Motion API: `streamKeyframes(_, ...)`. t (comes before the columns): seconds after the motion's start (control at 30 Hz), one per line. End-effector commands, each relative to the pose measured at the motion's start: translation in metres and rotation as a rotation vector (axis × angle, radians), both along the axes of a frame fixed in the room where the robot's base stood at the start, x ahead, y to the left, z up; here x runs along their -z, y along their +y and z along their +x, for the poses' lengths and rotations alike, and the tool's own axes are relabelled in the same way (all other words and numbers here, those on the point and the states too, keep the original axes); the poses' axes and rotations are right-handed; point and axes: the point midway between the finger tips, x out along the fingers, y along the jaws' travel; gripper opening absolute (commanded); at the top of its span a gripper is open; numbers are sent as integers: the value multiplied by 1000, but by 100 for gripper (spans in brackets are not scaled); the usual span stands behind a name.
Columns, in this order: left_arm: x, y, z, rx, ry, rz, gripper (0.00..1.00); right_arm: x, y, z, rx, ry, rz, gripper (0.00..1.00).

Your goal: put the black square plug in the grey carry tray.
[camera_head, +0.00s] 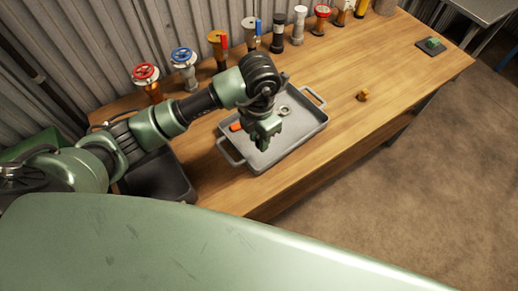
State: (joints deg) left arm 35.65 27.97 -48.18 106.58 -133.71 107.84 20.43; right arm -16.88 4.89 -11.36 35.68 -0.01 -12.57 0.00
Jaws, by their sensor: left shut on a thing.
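The grey carry tray (300,137) lies on the wooden bench with a handle at each end. My left gripper (262,140) points down over the tray's near left part. It is shut on a small dark thing, which looks like the black square plug (262,147); the fingers hide most of it. I cannot tell whether it touches the tray floor. An orange-red piece (235,127) and a pale ring-shaped piece (285,110) are in the tray. My right gripper is not in view.
Several valves and fittings, one with a red wheel (146,73) and one with a blue wheel (183,57), stand along the bench's back. A black bin (160,178) is left of the tray. A small brass piece (362,95) lies on the clear bench (400,75) to the right.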

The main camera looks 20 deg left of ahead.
Motion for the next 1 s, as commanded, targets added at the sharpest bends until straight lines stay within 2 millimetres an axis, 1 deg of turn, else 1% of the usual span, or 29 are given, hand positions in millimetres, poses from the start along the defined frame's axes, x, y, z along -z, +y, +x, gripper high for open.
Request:
streamKeyframes(0.03, 9, 0, -1, -2, 5, 0, 0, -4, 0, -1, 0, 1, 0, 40)
streamKeyframes(0.1, 21, 0, -1, -1, 4, 0, 0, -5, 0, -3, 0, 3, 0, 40)
streamKeyframes(0.27, 35, 0, 0, 0, 1, -2, 0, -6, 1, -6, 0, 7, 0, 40)
streamKeyframes(0.53, 71, 0, 0, -1, 2, -1, 0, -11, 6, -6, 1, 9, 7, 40)
streamKeyframes(0.63, 77, 0, 0, 1, -1, -1, 0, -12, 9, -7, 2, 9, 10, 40)
streamKeyframes(0.87, 77, 0, 1, 1, -2, -1, 0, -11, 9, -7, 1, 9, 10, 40)
streamKeyframes(0.97, 81, 0, 1, 1, -2, 0, 0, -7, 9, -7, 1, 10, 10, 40)
streamKeyframes(1.0, 80, 0, 1, 0, -2, -1, 34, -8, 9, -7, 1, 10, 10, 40)
